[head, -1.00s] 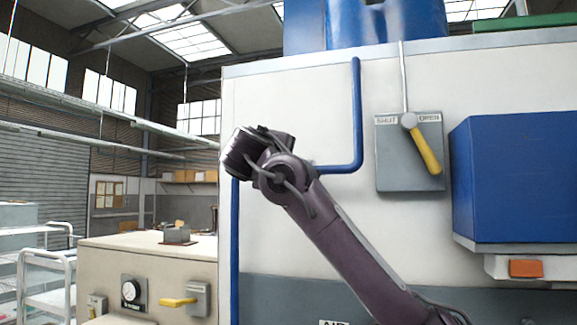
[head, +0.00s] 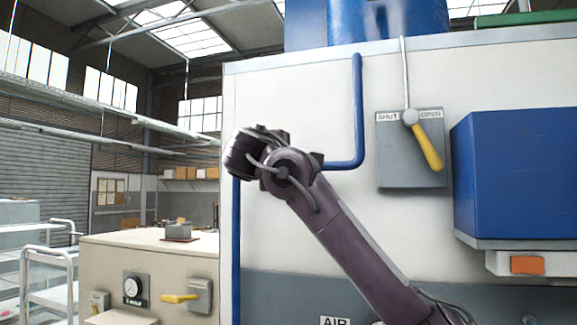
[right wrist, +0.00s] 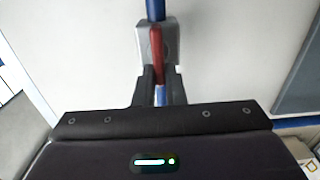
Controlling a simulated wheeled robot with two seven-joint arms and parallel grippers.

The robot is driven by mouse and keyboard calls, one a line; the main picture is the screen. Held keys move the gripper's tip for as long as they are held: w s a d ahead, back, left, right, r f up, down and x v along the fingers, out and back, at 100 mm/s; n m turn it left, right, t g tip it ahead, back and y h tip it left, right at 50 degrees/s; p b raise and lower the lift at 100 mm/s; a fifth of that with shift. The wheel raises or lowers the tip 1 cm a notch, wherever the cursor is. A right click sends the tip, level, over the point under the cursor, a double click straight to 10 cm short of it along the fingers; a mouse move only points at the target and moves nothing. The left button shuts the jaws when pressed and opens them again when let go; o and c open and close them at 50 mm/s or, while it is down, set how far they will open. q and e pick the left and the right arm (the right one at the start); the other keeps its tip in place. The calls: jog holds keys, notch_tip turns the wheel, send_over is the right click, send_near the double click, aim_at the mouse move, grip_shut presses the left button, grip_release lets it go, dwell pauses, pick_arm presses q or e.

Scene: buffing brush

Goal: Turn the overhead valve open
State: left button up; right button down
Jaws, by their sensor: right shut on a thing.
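A red valve handle (right wrist: 156,48) sits in front of a grey valve body (right wrist: 144,42) on a blue pipe (right wrist: 155,9) in the right wrist view. My right gripper (right wrist: 160,82) is shut on the lower end of the red handle, with a dark finger on each side. In the head view my right arm reaches up, and its wrist hides the gripper and red handle. A yellow lever (head: 427,147) on a grey plate (head: 400,170) marked SHUT and OPEN slants down to the right, toward the OPEN side. My left gripper is out of view.
A blue box (head: 515,175) juts from the white cabinet (head: 300,90) at right. A bent blue pipe (head: 358,110) runs up its face. A lower bench (head: 140,255) with a gauge (head: 132,288) and another yellow lever (head: 178,298) stands left. A white cart (head: 45,270) is far left.

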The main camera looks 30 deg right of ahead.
jog(key=c, duration=1.5)
grip_release()
jog(key=shift+a, duration=0.15)
jog(key=b+v, duration=0.4)
jog(key=v, duration=0.3)
jog(key=shift+s+a, duration=0.2)
jog(key=shift+a, duration=0.1)
jog(key=shift+f, duration=0.1)
